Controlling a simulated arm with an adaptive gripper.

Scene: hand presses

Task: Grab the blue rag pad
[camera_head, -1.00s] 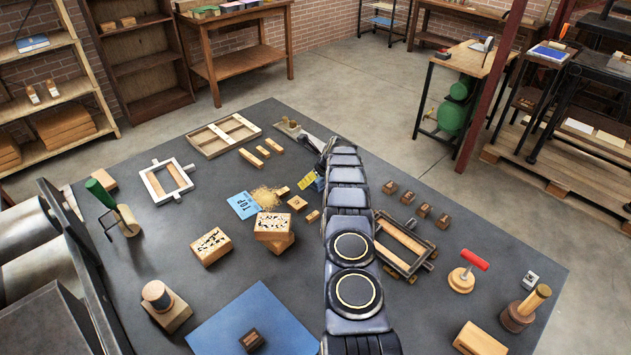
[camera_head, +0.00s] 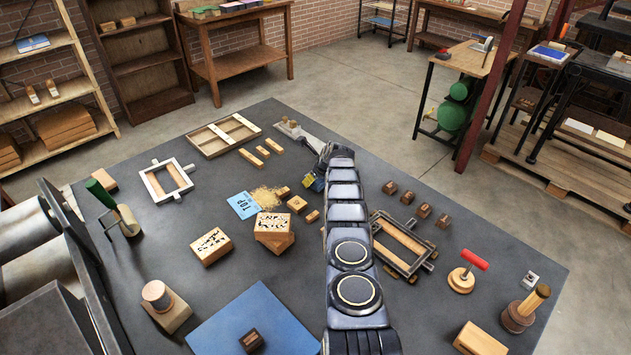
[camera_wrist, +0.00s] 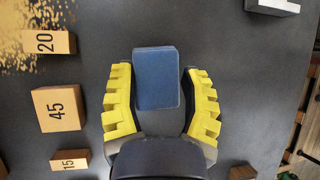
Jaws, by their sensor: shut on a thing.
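The blue rag pad (camera_wrist: 157,80) is a small blue block with rounded corners, seen from above in the wrist view. My gripper (camera_wrist: 158,68) has its yellow ribbed fingers along the pad's left and right sides and is shut on it. The pad's far end sticks out a little past the fingertips. In the head view my gripper (camera_head: 312,182) is small, low over the dark table, and mostly hidden behind my own arm. I cannot tell whether the pad still touches the table.
Wooden number blocks, 20 (camera_wrist: 48,42), 45 (camera_wrist: 59,108) and 15 (camera_wrist: 70,160), lie left of my gripper, near spilled sawdust (camera_wrist: 25,25). A metal frame (camera_head: 403,246) and several small dark blocks (camera_head: 423,210) lie to the right. The table's far edge is close behind.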

